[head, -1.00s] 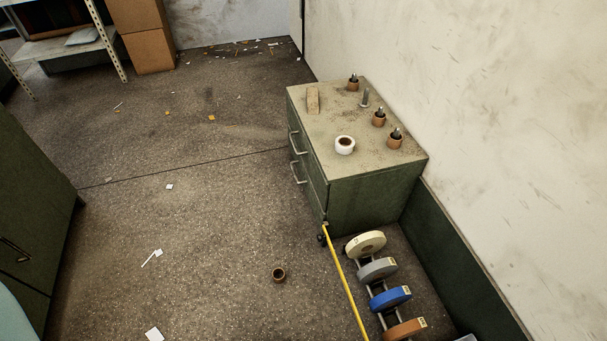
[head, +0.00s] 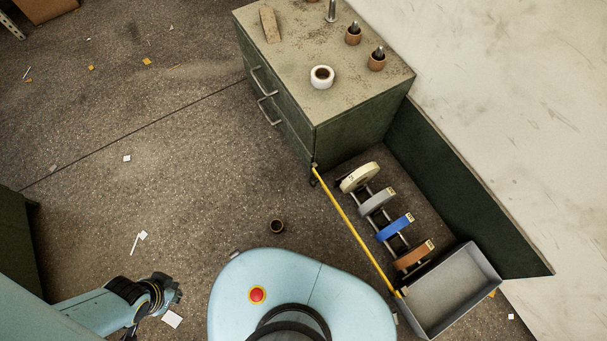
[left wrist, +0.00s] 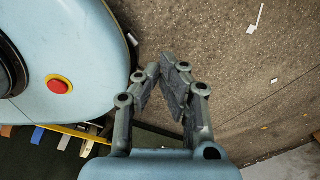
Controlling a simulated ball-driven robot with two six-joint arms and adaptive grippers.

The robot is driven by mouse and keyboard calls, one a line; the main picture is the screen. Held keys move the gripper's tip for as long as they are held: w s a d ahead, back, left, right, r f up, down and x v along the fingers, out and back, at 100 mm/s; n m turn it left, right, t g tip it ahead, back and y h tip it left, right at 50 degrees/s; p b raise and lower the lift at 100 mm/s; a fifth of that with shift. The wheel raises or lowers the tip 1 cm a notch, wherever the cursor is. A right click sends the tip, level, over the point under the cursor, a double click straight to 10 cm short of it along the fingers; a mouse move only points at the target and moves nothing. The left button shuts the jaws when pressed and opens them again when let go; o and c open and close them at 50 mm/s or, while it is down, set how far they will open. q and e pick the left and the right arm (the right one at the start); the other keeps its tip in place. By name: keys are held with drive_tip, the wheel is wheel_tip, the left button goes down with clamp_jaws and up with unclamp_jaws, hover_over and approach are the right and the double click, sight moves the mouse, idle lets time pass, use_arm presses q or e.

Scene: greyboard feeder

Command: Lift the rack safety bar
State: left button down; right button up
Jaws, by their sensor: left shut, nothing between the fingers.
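The rack safety bar (head: 354,230) is a thin yellow bar in the head view. It runs low in front of the tape rolls, from the cabinet's near corner down to the grey tray. It also shows in the left wrist view (left wrist: 82,131), partly hidden by my base and gripper. Behind it the rack holds a cream roll (head: 359,177), a grey roll (head: 377,201), a blue roll (head: 394,228) and a brown roll (head: 414,255). My left gripper (head: 172,290) is at the lower left, far from the bar, shut and empty. My right gripper is not in view.
A green cabinet (head: 356,138) stands by the wall, with a white roll (head: 321,77) and small parts on top. A grey tray (head: 452,292) sits at the rack's near end. A brown ring (head: 277,226) and paper scraps lie on the otherwise open floor.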

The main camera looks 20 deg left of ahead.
use_arm(q)
drive_tip(key=w+d+f+m+t+h+b, duration=0.1)
drive_tip(key=w+f+m+t+b, duration=0.45)
drive_tip(key=w, duration=0.85)
drive_tip(key=w+f+m+t+h+b, duration=0.1)
drive_tip(key=w+f+m+t+b, duration=0.1)
drive_tip(key=w+m+b, duration=0.9)
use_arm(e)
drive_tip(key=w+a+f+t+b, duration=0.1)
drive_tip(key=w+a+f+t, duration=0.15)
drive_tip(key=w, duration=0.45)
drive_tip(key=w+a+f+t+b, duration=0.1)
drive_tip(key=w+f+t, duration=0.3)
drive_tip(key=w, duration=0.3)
use_arm(q)
drive_tip(key=w+d+f+m+h+b, duration=0.2)
drive_tip(key=w+d+m+h+b, duration=0.5)
drive_tip(key=w+m, duration=0.45)
drive_tip(key=d+f+m+g+b, duration=0.3)
drive_tip(key=f+m+b, duration=0.3)
drive_tip(key=m, duration=0.7)
drive_tip(key=shift+s+d+g+h+b, duration=0.2)
drive_tip(key=shift+d+g+h+b, duration=0.15)
drive_tip(key=shift+g+b, duration=0.3)
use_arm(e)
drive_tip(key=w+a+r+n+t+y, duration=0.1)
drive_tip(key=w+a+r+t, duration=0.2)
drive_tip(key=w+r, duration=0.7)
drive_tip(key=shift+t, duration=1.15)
